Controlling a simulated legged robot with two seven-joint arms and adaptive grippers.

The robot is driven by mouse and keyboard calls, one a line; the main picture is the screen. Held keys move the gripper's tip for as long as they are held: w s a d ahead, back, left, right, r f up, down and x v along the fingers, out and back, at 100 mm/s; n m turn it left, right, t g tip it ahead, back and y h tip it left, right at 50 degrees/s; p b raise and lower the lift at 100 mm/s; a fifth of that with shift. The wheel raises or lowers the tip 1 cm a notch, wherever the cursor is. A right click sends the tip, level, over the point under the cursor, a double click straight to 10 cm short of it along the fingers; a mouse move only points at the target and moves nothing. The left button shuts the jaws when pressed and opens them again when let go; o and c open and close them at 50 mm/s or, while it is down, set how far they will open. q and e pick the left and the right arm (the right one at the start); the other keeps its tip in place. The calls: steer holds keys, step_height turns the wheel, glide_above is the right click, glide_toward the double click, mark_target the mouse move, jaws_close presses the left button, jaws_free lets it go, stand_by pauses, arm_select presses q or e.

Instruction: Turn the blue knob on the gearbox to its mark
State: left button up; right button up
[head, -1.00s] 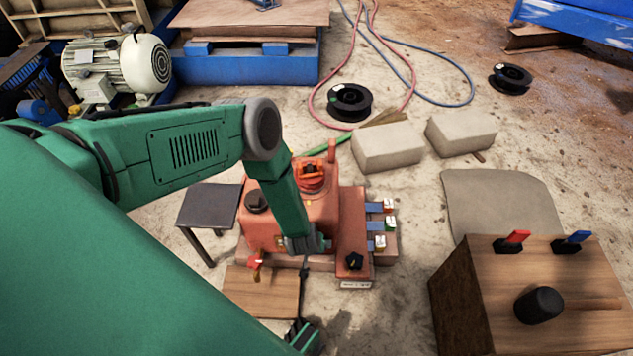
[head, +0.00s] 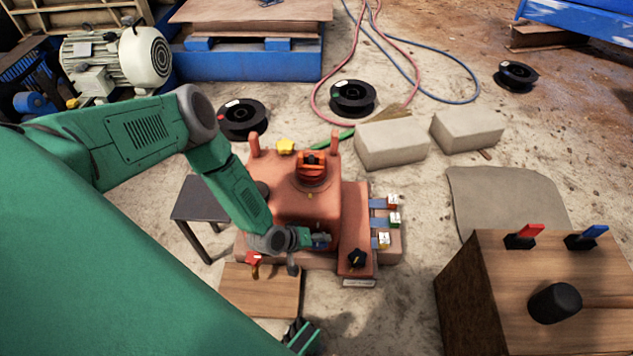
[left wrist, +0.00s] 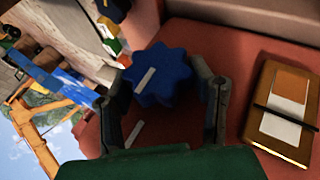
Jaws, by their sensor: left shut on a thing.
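The red gearbox (head: 290,205) stands on the floor at the middle of the head view. My left gripper (head: 319,239) is at its front face. In the left wrist view, the blue lobed knob (left wrist: 168,82) sits between the two fingers of that gripper (left wrist: 168,100), which is shut on it. The knob carries a white pointer line on its top. A white mark (left wrist: 135,132) shows on the red housing beside the knob. The pointer and the mark look roughly parallel, but I cannot tell whether they line up.
A wooden control box (head: 460,285) stands at right. Grey blocks (head: 392,144) lie behind.

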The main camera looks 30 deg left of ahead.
arm_select(q)
steer(key=shift+s+f, duration=0.1)
steer(key=shift+s, duration=0.05)
steer(key=o, duration=1.2)
steer(key=shift+c, duration=0.2)
steer(key=v, duration=1.2)
steer(key=shift+a, duration=0.1)
